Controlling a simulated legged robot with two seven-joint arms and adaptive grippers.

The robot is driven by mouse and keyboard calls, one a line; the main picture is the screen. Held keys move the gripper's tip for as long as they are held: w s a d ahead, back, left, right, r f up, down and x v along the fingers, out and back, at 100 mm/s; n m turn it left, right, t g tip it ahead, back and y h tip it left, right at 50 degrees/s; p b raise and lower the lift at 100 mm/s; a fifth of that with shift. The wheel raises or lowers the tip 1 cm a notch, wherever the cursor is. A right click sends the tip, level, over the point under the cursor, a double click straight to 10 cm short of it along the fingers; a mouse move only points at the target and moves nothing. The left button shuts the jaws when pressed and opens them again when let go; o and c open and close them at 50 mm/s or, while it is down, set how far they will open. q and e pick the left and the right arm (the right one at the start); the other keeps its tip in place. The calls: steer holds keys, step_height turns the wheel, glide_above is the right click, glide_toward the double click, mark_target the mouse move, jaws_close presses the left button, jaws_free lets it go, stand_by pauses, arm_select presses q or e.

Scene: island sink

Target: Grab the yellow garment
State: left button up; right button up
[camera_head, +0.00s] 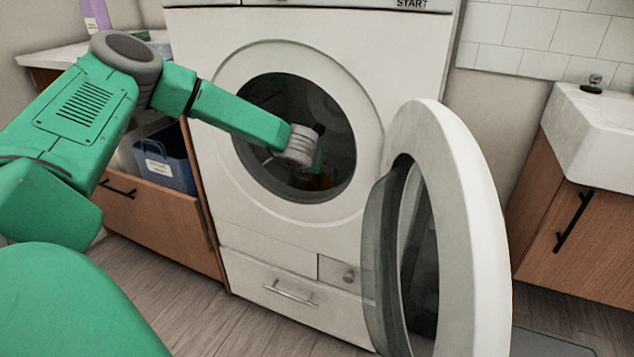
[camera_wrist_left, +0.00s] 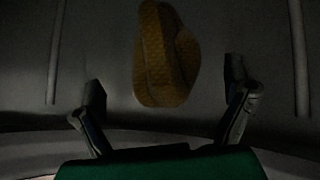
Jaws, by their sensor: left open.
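The yellow garment (camera_wrist_left: 165,58) lies crumpled on the dark drum floor in the left wrist view, ahead of my fingers and slightly above the middle line between them. In the head view only a small dim yellow-orange patch of it (camera_head: 318,181) shows low inside the drum, behind my wrist. My left gripper (camera_wrist_left: 163,100) is open, with its two fingers spread apart and nothing between them. Its arm reaches in through the round washer opening. The garment looks apart from both fingers. My right gripper is in neither view.
The washing machine (camera_head: 235,165) has its round door (camera_head: 475,220) swung open to the right. The opening's rim (camera_head: 365,130) surrounds my left wrist. A blue bin (camera_head: 165,165) sits in a wooden drawer at left. A white sink (camera_head: 600,135) on a wooden cabinet stands at right.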

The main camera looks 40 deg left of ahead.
mark_target(320, 175)
arm_select(q)
steer(key=x, duration=0.3)
steer(key=shift+s+a+f+b, duration=0.1)
steer(key=shift+a+f+b, duration=0.1)
steer(key=shift+a+b, duration=0.1)
steer(key=shift+d+r, duration=0.1)
steer(key=shift+d, duration=0.15)
steer(key=shift+w+d+f+b, duration=0.1)
steer(key=shift+w+f+b, duration=0.15)
steer(key=shift+w+b, duration=0.35)
steer(key=shift+w+d+f+b, duration=0.1)
steer(key=shift+w+f+b, duration=0.2)
steer(key=shift+w+b, duration=0.3)
steer(key=shift+w+a+f, duration=0.3)
steer(key=shift+a+f, duration=0.15)
steer(key=shift+a, duration=0.1)
steer(key=shift+w+a+f, duration=0.3)
steer(key=shift+a+f, duration=0.2)
steer(key=shift+a, duration=0.25)
steer(key=shift+d+r, duration=0.15)
steer(key=shift+d, duration=0.3)
steer(key=c, duration=1.2)
steer(key=shift+d+r, duration=0.15)
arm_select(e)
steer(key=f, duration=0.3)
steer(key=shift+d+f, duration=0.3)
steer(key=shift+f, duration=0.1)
